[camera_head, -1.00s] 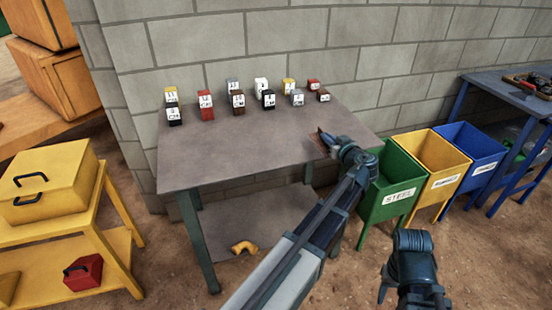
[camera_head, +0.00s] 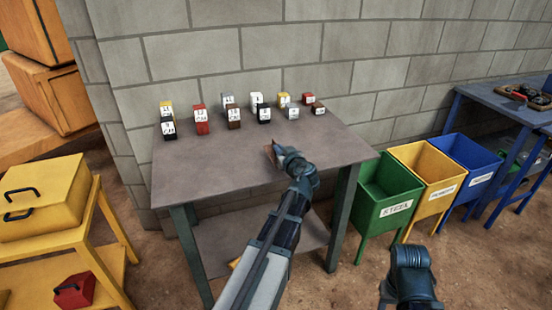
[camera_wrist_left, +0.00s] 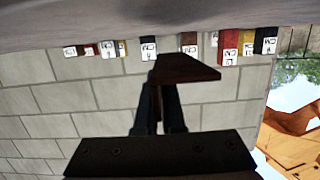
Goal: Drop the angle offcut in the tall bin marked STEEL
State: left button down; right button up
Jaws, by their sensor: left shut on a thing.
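The angle offcut (camera_head: 270,153) is a small rusty-brown piece in the jaws of my left gripper (camera_head: 278,155), above the grey table. In the left wrist view the dark brown offcut (camera_wrist_left: 190,69) shows between and beyond the fingers of that gripper (camera_wrist_left: 160,105), which is shut on it. The green bin marked STEEL (camera_head: 388,213) stands on legs right of the table, with its top open. My left gripper is well to the left of the bin. My right gripper (camera_head: 410,278) is at the lower right, in front of the bins; its jaws are not clear.
Several small labelled blocks (camera_head: 232,112) stand at the back of the table (camera_head: 215,165), along the block wall. Yellow (camera_head: 432,185) and blue (camera_head: 472,172) bins stand right of the green one. A yellow bench (camera_head: 40,240) with a toolbox is at the left.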

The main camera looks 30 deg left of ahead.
pick_arm(q)
jog(key=shift+s+a, duration=0.15)
jog(key=shift+a, duration=0.2)
jog(key=f+b, duration=0.3)
jog(key=shift+a+f+b, duration=0.25)
jog(key=shift+f+b, duration=0.05)
jog(key=shift+f, duration=0.2)
jog(key=c, duration=1)
grip_release()
jog(key=shift+r, duration=0.1)
jog(key=shift+s+d+r, duration=0.1)
jog(key=shift+s+r, duration=0.05)
jog(key=shift+r, duration=0.1)
jog(key=p+v, duration=0.2)
jog(key=v, duration=0.9)
jog(key=shift+s+d, duration=0.25)
jog(key=shift+s, duration=0.05)
